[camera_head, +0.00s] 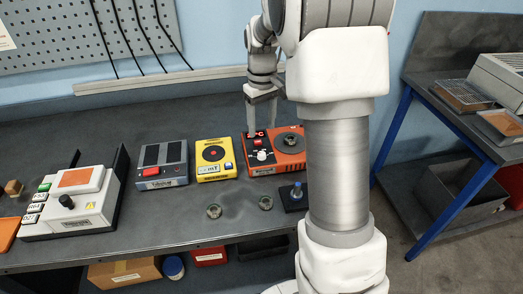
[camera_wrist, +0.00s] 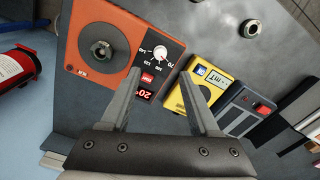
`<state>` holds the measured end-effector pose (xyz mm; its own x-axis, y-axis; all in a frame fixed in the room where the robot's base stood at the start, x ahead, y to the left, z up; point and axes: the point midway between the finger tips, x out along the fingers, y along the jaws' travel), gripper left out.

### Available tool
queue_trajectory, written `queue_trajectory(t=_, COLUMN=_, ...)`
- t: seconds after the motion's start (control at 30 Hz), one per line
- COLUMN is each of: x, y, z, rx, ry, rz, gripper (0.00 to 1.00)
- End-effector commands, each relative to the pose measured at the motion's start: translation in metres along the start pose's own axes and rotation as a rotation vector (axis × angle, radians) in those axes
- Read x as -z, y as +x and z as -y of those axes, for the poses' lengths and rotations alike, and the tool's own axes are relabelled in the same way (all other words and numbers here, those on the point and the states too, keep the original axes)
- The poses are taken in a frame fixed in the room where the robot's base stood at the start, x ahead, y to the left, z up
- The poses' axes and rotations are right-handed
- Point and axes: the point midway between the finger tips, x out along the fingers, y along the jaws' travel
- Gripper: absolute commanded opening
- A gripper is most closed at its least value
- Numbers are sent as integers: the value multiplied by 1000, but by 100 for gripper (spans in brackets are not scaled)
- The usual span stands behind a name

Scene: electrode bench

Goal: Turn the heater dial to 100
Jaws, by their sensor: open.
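The orange heater (camera_head: 284,153) stands at the back of the bench, left of my arm. Its white dial (camera_head: 262,155) is on a black panel beside a red switch (camera_head: 260,142). In the wrist view the dial (camera_wrist: 160,53) has printed numbers around it, and a red display (camera_wrist: 144,95) reads about 20; the dial's exact setting is too small to read. A round metal piece (camera_wrist: 101,50) sits on the heater's plate. My gripper (camera_head: 262,133) is open above the heater's panel. In the wrist view its fingers (camera_wrist: 163,82) straddle the panel, apart from the dial.
A yellow device (camera_head: 215,160), a grey device with a red button (camera_head: 162,165) and a white unit with a black knob (camera_head: 75,203) stand to the left. A red extinguisher (camera_wrist: 22,68) shows in the wrist view.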

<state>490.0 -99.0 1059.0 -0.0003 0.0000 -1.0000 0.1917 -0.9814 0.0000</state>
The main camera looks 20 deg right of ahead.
Motion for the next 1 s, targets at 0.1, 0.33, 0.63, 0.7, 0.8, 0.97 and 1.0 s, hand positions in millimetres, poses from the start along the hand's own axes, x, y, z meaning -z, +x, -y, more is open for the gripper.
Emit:
queue_trajectory(t=0.1, x=-1, y=29, z=0, rx=2, ry=0, rz=5, gripper=62)
queue_trajectory(t=0.33, x=-1, y=72, z=0, rx=1, ry=0, rz=3, gripper=62)
queue_trajectory(t=0.63, x=0, y=94, z=0, rx=0, ry=0, rz=0, gripper=62)
queue_trajectory(t=0.7, x=0, y=95, z=0, rx=0, ry=0, rz=-1, gripper=62)
queue_trajectory(t=0.8, x=0, y=95, z=0, rx=0, ry=0, rz=-1, gripper=62)
queue_trajectory(t=0.97, x=0, y=94, z=0, rx=0, ry=0, rz=0, gripper=48)
queue_trajectory(t=1.0, x=0, y=94, z=0, rx=0, ry=0, rz=0, gripper=40)
